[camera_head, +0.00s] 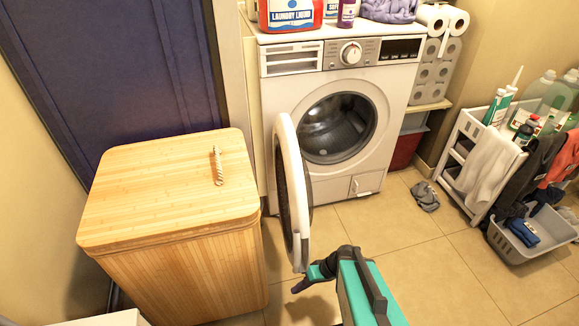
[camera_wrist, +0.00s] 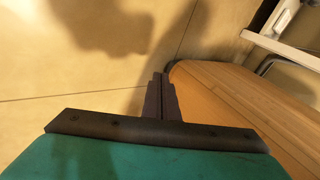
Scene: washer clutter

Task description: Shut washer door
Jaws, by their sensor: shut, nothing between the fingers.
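The white washer (camera_head: 272,110) stands against the back wall with its round drum opening exposed. Its round door (camera_head: 287,150), a white ring with dark glass, stands wide open, swung out toward me from the left side of the opening. My gripper (camera_head: 298,287) is low in front of the washer, its dark fingers pointing left just below the door's bottom edge in the picture. I cannot tell whether it touches the door. In the wrist view the fingers (camera_wrist: 160,78) are together and empty above the floor. The door is not clearly recognisable there.
A bamboo hamper (camera_head: 150,200) with a striped item on its lid stands left of the door; its side shows in the wrist view (camera_wrist: 235,105). A white cart (camera_head: 470,130) and grey basket (camera_head: 510,245) stand right. A grey cloth (camera_head: 425,196) lies on otherwise clear floor.

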